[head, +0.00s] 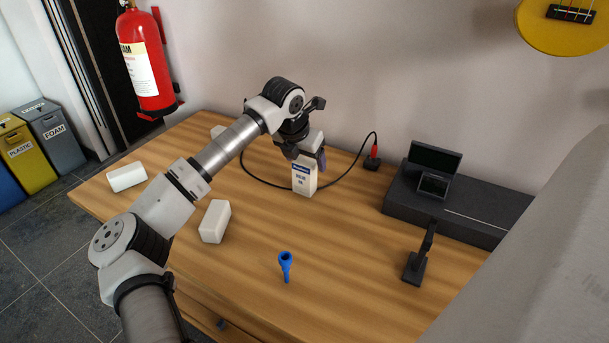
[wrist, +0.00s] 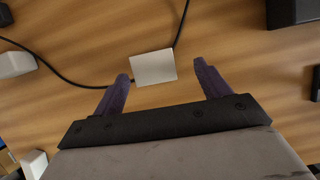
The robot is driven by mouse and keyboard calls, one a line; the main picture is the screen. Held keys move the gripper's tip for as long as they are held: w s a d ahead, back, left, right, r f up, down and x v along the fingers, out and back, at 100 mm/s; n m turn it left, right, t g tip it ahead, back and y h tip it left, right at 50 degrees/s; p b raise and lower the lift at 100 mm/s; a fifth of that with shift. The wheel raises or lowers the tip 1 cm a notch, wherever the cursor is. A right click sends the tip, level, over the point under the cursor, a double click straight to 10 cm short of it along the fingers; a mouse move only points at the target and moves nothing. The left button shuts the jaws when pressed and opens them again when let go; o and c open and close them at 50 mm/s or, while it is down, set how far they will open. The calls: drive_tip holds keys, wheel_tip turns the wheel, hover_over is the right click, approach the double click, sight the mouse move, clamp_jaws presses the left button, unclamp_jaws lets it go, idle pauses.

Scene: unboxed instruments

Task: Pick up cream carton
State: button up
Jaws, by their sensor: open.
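In the wrist view the carton's plain top (wrist: 153,68) shows between and slightly beyond the tips of my two dark fingers (wrist: 163,78). The fingers are apart, with bare table showing on both sides of the carton. My gripper is open and holds nothing.
White blocks (head: 215,221) (head: 127,177) lie on the table's left part. A blue funnel-like object (head: 286,265) lies in front. A black stand (head: 416,265) and a dark raised box (head: 460,208) are at right.

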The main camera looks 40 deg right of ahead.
sight(303, 163)
drive_tip(key=x, duration=0.1)
drive_tip(key=p+x, duration=0.1)
drive_tip(key=x, duration=0.3)
drive_tip(key=shift+w+a+f, duration=0.1)
drive_tip(key=shift+w+a, duration=0.1)
drive_tip(key=shift+w, duration=0.1)
drive_tip(key=shift+c, duration=0.2)
drive_tip(key=c, duration=1)
